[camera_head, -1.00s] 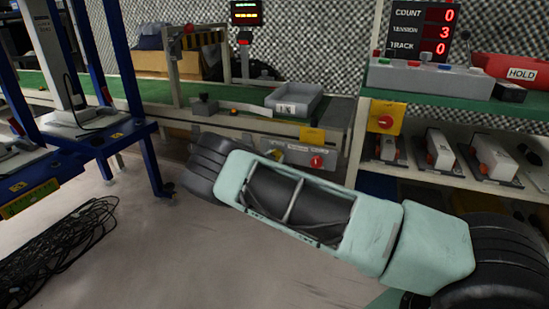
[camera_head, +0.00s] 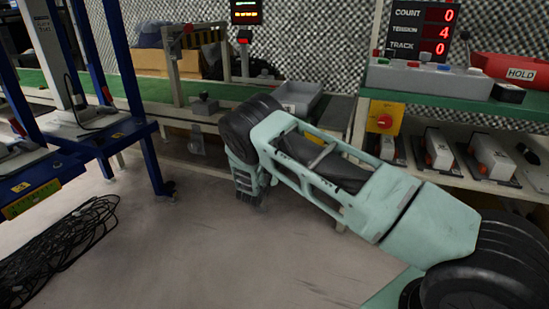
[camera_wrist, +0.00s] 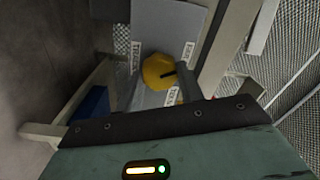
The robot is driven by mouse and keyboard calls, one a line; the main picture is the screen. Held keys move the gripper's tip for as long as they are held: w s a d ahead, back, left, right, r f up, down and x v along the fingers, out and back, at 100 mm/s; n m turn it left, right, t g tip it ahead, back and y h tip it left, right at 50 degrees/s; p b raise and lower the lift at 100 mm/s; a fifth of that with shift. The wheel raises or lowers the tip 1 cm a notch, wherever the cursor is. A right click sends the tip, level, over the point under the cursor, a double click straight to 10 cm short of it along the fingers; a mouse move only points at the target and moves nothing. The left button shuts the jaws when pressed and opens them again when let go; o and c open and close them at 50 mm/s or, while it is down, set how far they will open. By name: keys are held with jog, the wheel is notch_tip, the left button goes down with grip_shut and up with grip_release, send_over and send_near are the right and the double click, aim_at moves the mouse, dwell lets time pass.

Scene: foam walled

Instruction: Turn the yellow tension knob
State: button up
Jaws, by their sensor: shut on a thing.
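The yellow tension knob (camera_wrist: 157,70) sits on a grey labelled panel (camera_wrist: 165,25) in the wrist view, with a dark mark across its face. My gripper (camera_wrist: 159,88) is around the knob, a grey finger on each side, shut on it. In the head view my arm reaches to the left in front of the bench, and the knob cannot be made out there. The red digital display (camera_head: 424,33) reads count 0, tension 4, track 0.
A red knob on a yellow plate (camera_head: 385,117) is on the right shelf's post. A grey bin (camera_head: 297,98) stands on the green bench, partly behind my arm. A blue-framed stand (camera_head: 140,125) is at left. Black cable (camera_head: 65,245) lies on the floor, otherwise open there.

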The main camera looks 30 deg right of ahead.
jog(key=m, duration=0.4)
jog(key=shift+m, duration=0.4)
jog(key=shift+a, duration=0.1)
dwell(0.3)
jog(key=o, duration=1)
jog(key=shift+p+v, duration=3.45)
jog(key=shift+v, duration=5.3)
jog(key=shift+w+f, duration=0.15)
